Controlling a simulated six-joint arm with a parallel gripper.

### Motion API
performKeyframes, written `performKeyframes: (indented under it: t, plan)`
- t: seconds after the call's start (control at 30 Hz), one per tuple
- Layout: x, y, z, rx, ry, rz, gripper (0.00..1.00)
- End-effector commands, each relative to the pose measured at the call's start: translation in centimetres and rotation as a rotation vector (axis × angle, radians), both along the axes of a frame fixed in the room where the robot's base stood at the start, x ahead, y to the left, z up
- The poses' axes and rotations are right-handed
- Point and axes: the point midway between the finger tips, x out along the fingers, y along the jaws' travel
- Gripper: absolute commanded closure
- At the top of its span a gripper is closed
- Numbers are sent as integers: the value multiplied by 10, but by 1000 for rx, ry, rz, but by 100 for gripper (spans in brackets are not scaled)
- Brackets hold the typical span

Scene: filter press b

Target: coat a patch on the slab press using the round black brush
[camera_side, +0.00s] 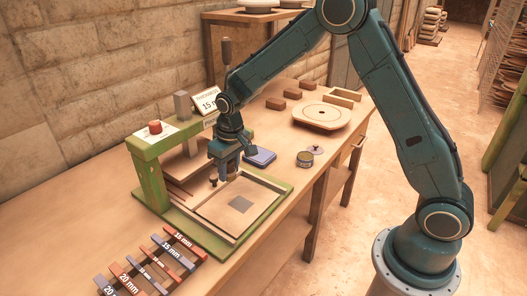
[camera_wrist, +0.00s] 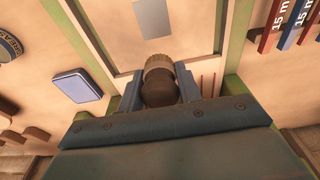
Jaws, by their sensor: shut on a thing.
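My gripper (camera_side: 226,172) is over the back-left part of the slab press (camera_side: 153,185), which has a green frame and a pale bed. In the wrist view, my gripper (camera_wrist: 160,84) is shut on the round black brush (camera_wrist: 163,92). The brush shows a dark rounded handle and a tan ribbed band between the two fingers; its bristle end is hidden. The patch also shows beyond the brush in the wrist view (camera_wrist: 153,17).
A blue pad (camera_side: 260,157) and a round tin (camera_side: 305,159) stand behind the press. Labelled thickness strips (camera_side: 160,262) lie at the front left. A round pale board (camera_side: 322,117) and brown blocks are farther back. The press's green bridge (camera_side: 147,145) rises left of my gripper.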

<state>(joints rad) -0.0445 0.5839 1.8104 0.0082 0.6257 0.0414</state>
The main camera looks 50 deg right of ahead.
Motion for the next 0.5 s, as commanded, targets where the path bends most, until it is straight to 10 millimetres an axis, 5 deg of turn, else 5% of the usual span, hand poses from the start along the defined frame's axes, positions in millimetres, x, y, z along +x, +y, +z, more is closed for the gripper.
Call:
performKeyframes:
  t: [0.5]
  plan:
    - [0,0,-24,0,4,0,84]
